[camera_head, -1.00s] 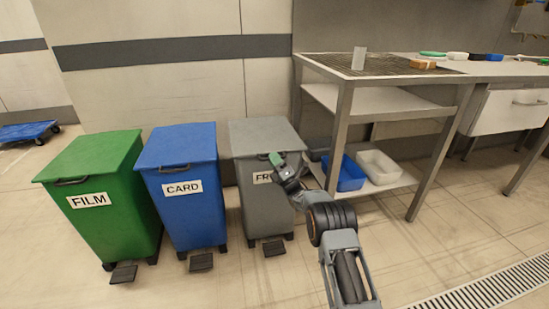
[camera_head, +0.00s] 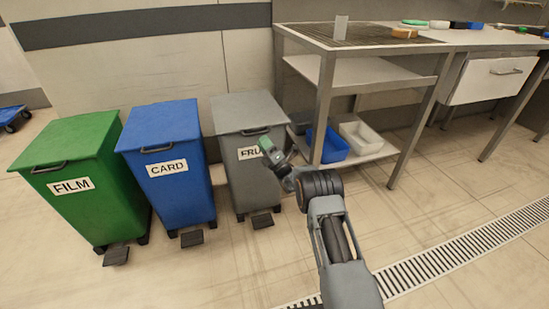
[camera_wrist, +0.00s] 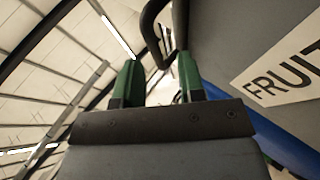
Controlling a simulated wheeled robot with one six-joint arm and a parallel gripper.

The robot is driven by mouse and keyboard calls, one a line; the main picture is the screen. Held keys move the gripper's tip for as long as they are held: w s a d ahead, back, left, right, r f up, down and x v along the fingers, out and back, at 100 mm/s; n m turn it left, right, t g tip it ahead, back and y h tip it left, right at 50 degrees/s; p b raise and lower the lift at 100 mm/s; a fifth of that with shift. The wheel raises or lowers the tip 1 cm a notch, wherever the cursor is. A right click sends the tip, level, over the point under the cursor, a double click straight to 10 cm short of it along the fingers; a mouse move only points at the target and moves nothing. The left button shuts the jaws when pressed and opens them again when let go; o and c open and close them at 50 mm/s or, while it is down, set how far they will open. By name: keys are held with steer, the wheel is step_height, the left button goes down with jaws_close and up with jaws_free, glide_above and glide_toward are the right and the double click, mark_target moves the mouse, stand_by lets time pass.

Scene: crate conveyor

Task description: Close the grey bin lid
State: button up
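The grey bin (camera_head: 240,185), labelled FRUIT, is the rightmost of three bins. Its grey lid (camera_head: 240,108) lies flat on top and looks shut, with a dark handle (camera_head: 256,131) at the front edge. My gripper (camera_head: 264,143) is in front of the bin's upper front, just below the handle, and covers part of the label. In the wrist view its two green fingers (camera_wrist: 158,80) are apart with nothing between them. The dark handle (camera_wrist: 150,28) shows just beyond the fingertips, and the FRUIT label (camera_wrist: 285,75) is at right. I cannot tell whether the fingers touch the handle.
A green FILM bin (camera_head: 97,200) and a blue CARD bin (camera_head: 185,195) stand to the left. Pedals (camera_head: 262,221) sit at the bins' feet. A metal table (camera_head: 328,100) stands close on the right, with blue and white tubs below. The floor in front is clear.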

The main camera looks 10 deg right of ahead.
steer(key=p+v, duration=0.2)
steer(key=v, duration=0.8)
steer(key=w+d+r+m+h+p, duration=0.15)
steer(key=r+m+h+p, duration=0.4)
steer(key=r, duration=0.55)
steer(key=w+r+m+h+p, duration=0.35)
steer(key=r+p, duration=0.35)
steer(key=r, duration=0.5)
steer(key=s+d+r+m+g+h+p, duration=0.1)
steer(key=s+r+m+g+h+p, duration=0.15)
steer(key=r+m+p, duration=0.35)
steer(key=s+d+r+m+g+h+p, duration=0.1)
steer(key=s+d+r+g+h+p, duration=0.2)
steer(key=r, duration=0.5)
steer(key=s+r+m+g+p, duration=0.3)
steer(key=s+r+m+p, duration=0.1)
steer(key=s, duration=0.8)
steer(key=s+r+m+g+h+p, duration=0.1)
steer(key=s+r+m+g+p, duration=0.3)
steer(key=s, duration=0.7)
steer(key=s+a+r+m+g+p, duration=0.1)
steer(key=s+r+m+g+p, duration=0.3)
steer(key=s+r+p, duration=0.3)
steer(key=s+m+p, duration=0.1)
steer(key=s+p, duration=0.1)
steer(key=s, duration=0.3)
steer(key=shift+s+r, duration=0.3)
steer(key=shift+r, duration=0.1)
steer(key=shift+a+h, duration=0.15)
steer(key=shift+h, duration=0.1)
